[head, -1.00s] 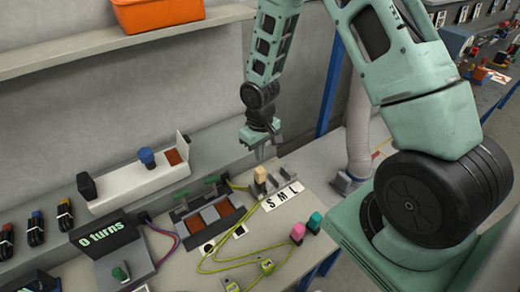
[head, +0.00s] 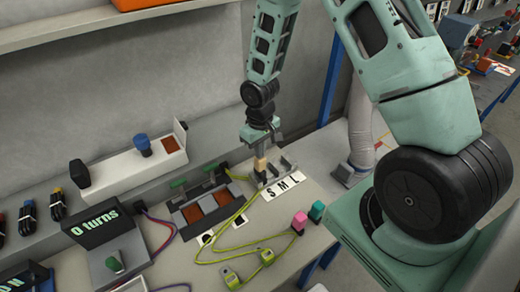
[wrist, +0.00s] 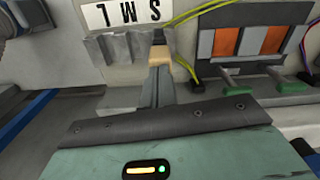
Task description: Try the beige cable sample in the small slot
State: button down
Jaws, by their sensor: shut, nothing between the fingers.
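The beige cable sample (head: 260,163) stands upright at the S end of the grey slotted gauge (head: 285,165), in line with the letter S on the white S M L label (head: 283,188). How deep it sits in the small slot cannot be told. My gripper (head: 261,152) is shut directly above the sample, its fingertips at or just over the sample's top. In the wrist view the shut fingers (wrist: 158,88) point at the beige sample (wrist: 160,57), with the gauge (wrist: 117,48) to their left. Whether they touch is unclear.
Pink (head: 299,221) and teal (head: 316,210) samples stand near the bench's front edge. Yellow-green cables (head: 235,245) loop across the bench. A fixture with brown pads (head: 205,208) and green handles is left of the gauge.

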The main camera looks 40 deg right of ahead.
jog(key=shift+f, duration=0.2)
notch_tip(320, 180, up, 3)
jog(key=shift+r+p, duration=0.1)
jog(key=shift+p, duration=1.1)
notch_tip(320, 180, up, 17)
jog(key=b, duration=0.2)
jog(key=shift+b, duration=0.3)
jog(key=s+a+f+n+b, duration=0.1)
jog(key=s+a+n+b, duration=0.2)
jog(key=s+a, duration=1.5)
jog(key=s+n, duration=0.3)
jog(key=s, duration=0.1)
jog(key=shift+s+a+f+y+b, duration=0.2)
jog(key=shift+s+a+y+b, duration=0.1)
jog(key=shift+s+a+b, duration=0.1)
